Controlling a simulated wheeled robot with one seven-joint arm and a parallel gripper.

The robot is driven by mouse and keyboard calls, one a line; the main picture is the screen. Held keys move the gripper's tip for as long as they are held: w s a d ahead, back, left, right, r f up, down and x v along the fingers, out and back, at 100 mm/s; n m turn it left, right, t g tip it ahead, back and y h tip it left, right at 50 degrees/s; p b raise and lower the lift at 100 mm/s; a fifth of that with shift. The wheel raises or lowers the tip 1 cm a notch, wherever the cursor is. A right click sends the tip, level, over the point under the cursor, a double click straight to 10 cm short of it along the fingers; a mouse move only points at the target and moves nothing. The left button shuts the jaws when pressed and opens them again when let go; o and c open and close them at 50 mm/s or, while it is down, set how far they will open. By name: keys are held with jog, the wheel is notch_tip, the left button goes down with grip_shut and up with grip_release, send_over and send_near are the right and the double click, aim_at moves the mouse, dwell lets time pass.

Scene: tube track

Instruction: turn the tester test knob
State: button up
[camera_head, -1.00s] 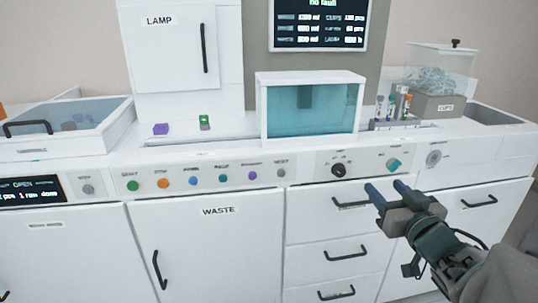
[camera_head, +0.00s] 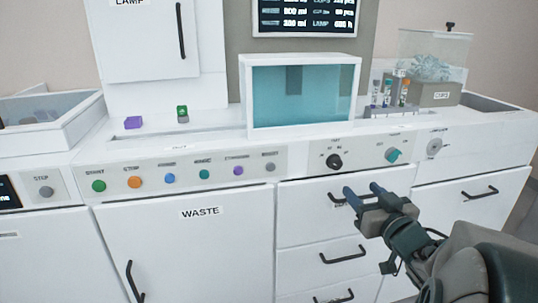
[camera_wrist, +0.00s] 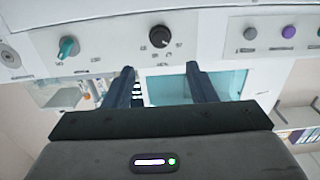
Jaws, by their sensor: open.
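A control panel (camera_head: 365,150) on the white machine carries a black knob (camera_head: 334,161) and, to its right, a teal knob (camera_head: 393,155). The small labels near them are too blurred to read, so I cannot tell by name which is the test knob. My gripper (camera_head: 362,190) is open and empty, in front of the drawers and below the two knobs in the picture. In the wrist view, the black knob (camera_wrist: 160,36) lies ahead, roughly centred between my fingertips (camera_wrist: 160,68) and apart from them. The teal knob (camera_wrist: 68,47) is to the left there.
Several coloured buttons (camera_head: 171,178) line the panel to the left. Drawer handles (camera_head: 343,254) stick out below. Above stand a teal-windowed box (camera_head: 301,92), a tube rack (camera_head: 391,110) and a clear bin (camera_head: 432,65). The space before the panel is clear.

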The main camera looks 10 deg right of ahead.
aim_at(338, 165)
jog(key=w, duration=1)
jog(key=shift+w+a+f+b, duration=0.15)
jog(key=shift+w+a+b, duration=0.1)
jog(key=shift+w+b, duration=0.1)
jog(key=shift+w, duration=0.45)
